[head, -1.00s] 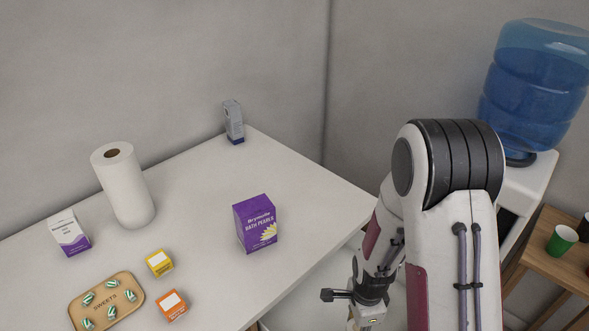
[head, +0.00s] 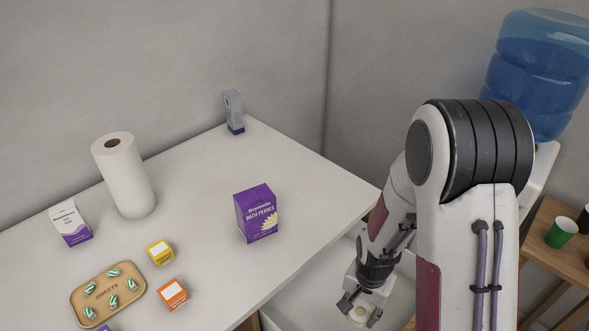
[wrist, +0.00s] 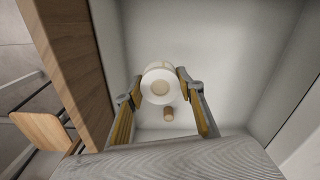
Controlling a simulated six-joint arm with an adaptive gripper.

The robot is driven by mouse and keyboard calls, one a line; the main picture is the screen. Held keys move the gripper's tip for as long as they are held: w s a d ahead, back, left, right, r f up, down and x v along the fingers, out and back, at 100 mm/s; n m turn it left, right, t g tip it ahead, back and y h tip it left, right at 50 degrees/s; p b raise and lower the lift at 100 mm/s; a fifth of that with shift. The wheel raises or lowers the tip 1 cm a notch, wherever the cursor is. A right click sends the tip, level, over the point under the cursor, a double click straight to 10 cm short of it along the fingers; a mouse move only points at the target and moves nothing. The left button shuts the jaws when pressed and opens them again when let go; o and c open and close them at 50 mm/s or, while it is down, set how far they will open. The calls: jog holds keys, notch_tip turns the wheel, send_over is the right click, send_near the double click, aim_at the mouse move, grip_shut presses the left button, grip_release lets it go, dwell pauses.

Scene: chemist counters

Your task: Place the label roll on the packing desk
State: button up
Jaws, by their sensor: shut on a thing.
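The label roll (wrist: 160,87), white with a tan centre, is between the two fingers in the wrist view. My gripper (wrist: 160,86) is shut on its sides. In the head view my gripper (head: 362,308) is low, right of the white-topped counter (head: 330,178), over a pale open space; the white roll (head: 358,315) shows between its fingers. Whether this counter is the packing desk cannot be told from the pictures.
A pale-walled bin-like space (wrist: 225,60) surrounds the roll, with a small tan cylinder (wrist: 168,114) on its floor. The counter holds a purple box (head: 257,213), a paper towel roll (head: 125,178), a sweets tray (head: 75,296) and small boxes.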

aim_at(361, 307)
jog(key=r+n, duration=0.1)
jog(key=n, duration=0.1)
jog(key=w+r+n, duration=0.1)
jog(key=r+n, duration=0.1)
jog(key=shift+w+d+r, duration=0.1)
jog(key=shift+w+d, duration=0.05)
jog(key=w+r+n, duration=0.2)
jog(key=w+r, duration=0.1)
jog(key=r, duration=0.4)
jog(key=shift+w+d+n, duration=0.25)
jog(key=shift+d+n, duration=0.05)
jog(key=shift+d, duration=0.15)
jog(key=shift+f, duration=0.15)
dwell(0.8)
